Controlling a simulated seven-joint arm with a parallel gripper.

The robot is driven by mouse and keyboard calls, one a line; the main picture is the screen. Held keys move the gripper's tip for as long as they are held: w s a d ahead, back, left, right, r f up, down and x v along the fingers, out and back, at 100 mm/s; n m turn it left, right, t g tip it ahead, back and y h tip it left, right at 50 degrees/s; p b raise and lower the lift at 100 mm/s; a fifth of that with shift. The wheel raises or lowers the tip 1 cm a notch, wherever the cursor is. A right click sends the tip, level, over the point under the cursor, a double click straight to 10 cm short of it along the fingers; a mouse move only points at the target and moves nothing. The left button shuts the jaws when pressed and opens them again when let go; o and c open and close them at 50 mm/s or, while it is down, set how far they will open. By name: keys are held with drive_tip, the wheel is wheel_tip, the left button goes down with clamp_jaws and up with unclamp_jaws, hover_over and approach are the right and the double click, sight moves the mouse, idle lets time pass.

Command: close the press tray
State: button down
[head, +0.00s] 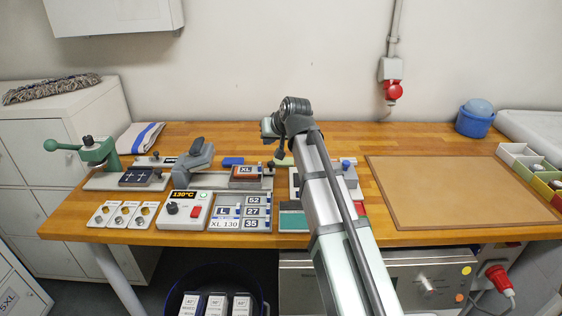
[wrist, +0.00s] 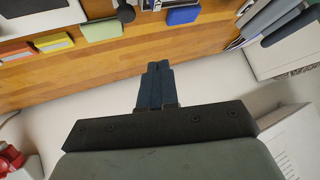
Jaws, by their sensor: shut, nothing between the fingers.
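The grey press (head: 193,163) with its raised-looking handle stands left of centre on the bench. A flat grey tray (head: 262,185) extends to its right, clear of the press head, and a red piece marked XL (head: 246,172) lies on it. My arm reaches over the bench to the right of the tray, and hides part of what lies behind it. My gripper is shut and empty; its dark fingers show in the wrist view (wrist: 157,84), above the back of the bench. The press shows partly at the upper right there (wrist: 275,18).
A blue block (head: 232,161) lies behind the tray; it also shows in the wrist view (wrist: 183,15). A control box reading 130°C (head: 184,211) and size plates (head: 243,211) stand in front. A green hand press (head: 98,152) is at left. The brown board (head: 455,190) at right is bare.

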sight(242, 167)
drive_tip(key=s+d+f+m+g, duration=0.1)
drive_tip(key=s+d+m+g, duration=0.2)
drive_tip(key=d, duration=0.8)
drive_tip(key=shift+t, duration=0.3)
drive_tip(key=x, duration=1)
drive_tip(key=shift+w+d, duration=0.2)
drive_tip(key=shift+w, duration=0.1)
drive_tip(key=shift+w+a+f, duration=0.1)
drive_tip(key=shift+a+f, duration=0.05)
drive_tip(key=shift+a, duration=0.95)
drive_tip(key=shift+w+a+f+m, duration=0.15)
drive_tip(key=shift+a+m, duration=0.15)
drive_tip(key=shift+a, duration=0.55)
drive_tip(key=a, duration=1.3)
drive_tip(key=shift+a, duration=0.2)
